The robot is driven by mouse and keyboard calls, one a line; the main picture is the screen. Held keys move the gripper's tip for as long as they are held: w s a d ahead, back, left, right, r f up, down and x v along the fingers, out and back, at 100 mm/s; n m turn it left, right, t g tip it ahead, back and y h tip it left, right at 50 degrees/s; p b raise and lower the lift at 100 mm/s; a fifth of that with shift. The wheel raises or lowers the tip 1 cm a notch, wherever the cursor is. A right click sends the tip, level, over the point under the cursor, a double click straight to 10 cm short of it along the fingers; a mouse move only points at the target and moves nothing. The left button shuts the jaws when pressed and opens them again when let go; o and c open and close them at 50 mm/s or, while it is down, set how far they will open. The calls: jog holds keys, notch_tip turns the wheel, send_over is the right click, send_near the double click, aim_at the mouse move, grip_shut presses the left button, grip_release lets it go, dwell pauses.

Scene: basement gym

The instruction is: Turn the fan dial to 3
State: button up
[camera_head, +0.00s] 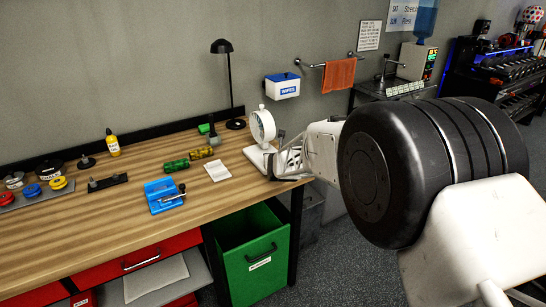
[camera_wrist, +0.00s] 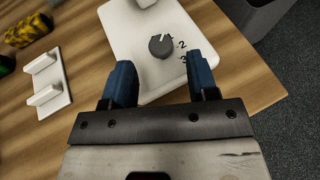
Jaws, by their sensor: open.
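The white fan (camera_head: 262,125) stands near the right end of the workbench. In the wrist view its white base (camera_wrist: 130,30) carries a round grey dial (camera_wrist: 161,46) with a white mark near its upper right edge. The digits 2 and 3 are printed to the dial's right; the mark points above the 2, not at the 3. My gripper (camera_wrist: 162,75) is open, its two blue fingers apart. The fingertips are short of the dial in the picture, with the dial lying between and beyond them. In the head view my gripper (camera_head: 283,163) is beside the fan base, partly hidden.
A black lamp (camera_head: 229,85) stands behind. A green bin (camera_head: 251,255) is below. The bench edge (camera_wrist: 268,103) is close on the right.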

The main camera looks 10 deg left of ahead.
jog(key=shift+x, duration=2.05)
jog(key=shift+c, duration=0.2)
jog(key=c, duration=0.8)
